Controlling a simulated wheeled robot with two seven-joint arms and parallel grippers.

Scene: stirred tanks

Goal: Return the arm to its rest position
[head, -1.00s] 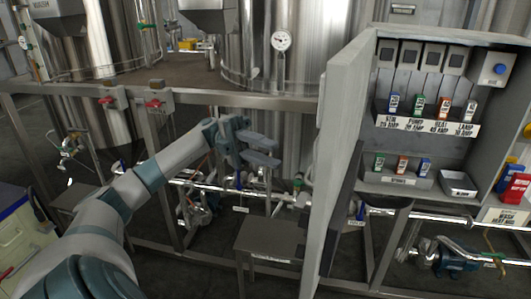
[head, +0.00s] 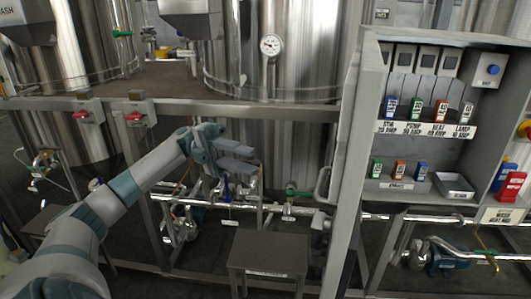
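My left arm comes in from the lower left, and its grey-and-teal gripper (head: 246,158) is in front of the steel frame, left of the grey cabinet. Its two flat grey fingers are parallel with a gap between them, and I see nothing held in it. The fingers appear clear of the cabinet. My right gripper is not in view.
The open cabinet (head: 419,27) at the right holds coloured fuses on shelves. Its door (head: 346,170), with a handle (head: 322,185), stands open on the left side. Below are a grey stand (head: 268,252), pipes and a blue pump (head: 447,258). Steel tanks (head: 305,60) stand behind a rail.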

